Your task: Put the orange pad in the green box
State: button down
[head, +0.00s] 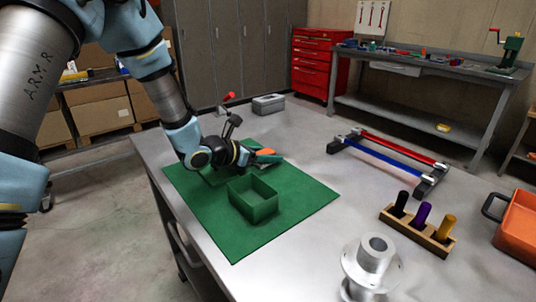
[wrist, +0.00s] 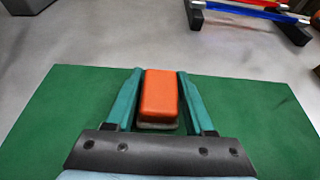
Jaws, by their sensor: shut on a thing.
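The orange pad (wrist: 160,94) is a small block with an orange top and a pale lower layer. My gripper (wrist: 158,85) is shut on it, with one green finger along each side in the wrist view. In the head view the pad (head: 266,152) shows at the tip of my gripper (head: 262,156), above the far part of the green mat. The green box (head: 253,200) is open at the top and looks empty. It stands on the mat, nearer the head camera than my gripper. The box is not visible in the wrist view.
The green mat (head: 290,212) lies on a grey table. A stand with red and blue bars (head: 390,152), a wooden rack with several coloured handles (head: 418,232), a metal hub (head: 372,265) and an orange bin (head: 515,228) are to the right. A grey case (head: 268,104) is behind.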

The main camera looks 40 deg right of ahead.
jog(key=shift+f, duration=0.15)
jog(key=shift+c, duration=1.3)
grip_release()
